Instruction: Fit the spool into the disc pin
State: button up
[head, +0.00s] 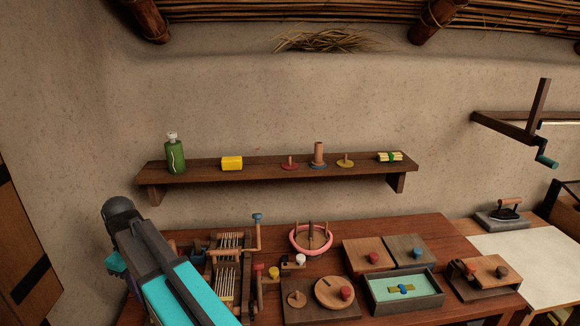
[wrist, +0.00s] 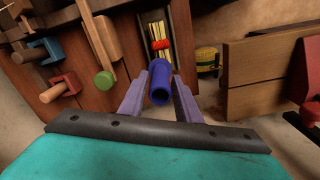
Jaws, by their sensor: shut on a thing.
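My gripper (wrist: 160,88) is closed around a dark blue, spool-like cylinder (wrist: 160,92) with an open round end facing the camera. A purple finger is on each side of it. On the wall shelf in the head view stand small discs with upright pins: a red disc (head: 290,166), a grey disc (head: 318,166) with a thicker brown cylinder, and a yellow disc (head: 345,164). I cannot tell which is the disc pin.
The shelf (head: 215,174) also holds a green bottle (head: 174,156), a yellow block (head: 232,163) and a stick bundle (head: 390,156). Below, the table (head: 370,229) is crowded with a pink ring (head: 297,246), boards and a green tray (head: 375,300). Wooden pegs (wrist: 62,88) lie close left of the gripper.

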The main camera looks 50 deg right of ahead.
jog(key=s+d+r+p, duration=0.3)
jog(key=d+r, duration=0.5)
jog(key=d, duration=0.4)
jog(key=s+d+r+m+p, duration=0.1)
jog(key=s+d+r+p, duration=0.15)
jog(key=d+r, duration=0.75)
jog(key=s+d+r+p, duration=0.2)
jog(key=d+r+p, duration=0.25)
jog(key=d, duration=1.05)
jog(key=s+d+r+p, duration=0.2)
jog(key=s+d+r, duration=0.6)
jog(key=d+r, duration=0.1)
jog(key=shift+s+d+m, duration=0.35)
jog(key=shift+d+m, duration=0.05)
jog(key=shift+d, duration=0.35)
jog(key=shift+r, duration=0.1)
jog(key=w+d, duration=0.2)
jog(key=w, duration=0.2)
jog(key=w+d+f+p, duration=0.1)
jog(key=w+d, duration=0.1)
jog(key=w, duration=0.3)
jog(key=w+d, duration=0.3)
jog(key=w, duration=0.2)
jog(key=shift+d+f+p, duration=0.1)
jog(key=shift+f+p, duration=0.05)
jog(key=shift+p, duration=0.15)
jog(key=shift+w+d+f, duration=0.1)
jog(key=shift+w, duration=0.05)
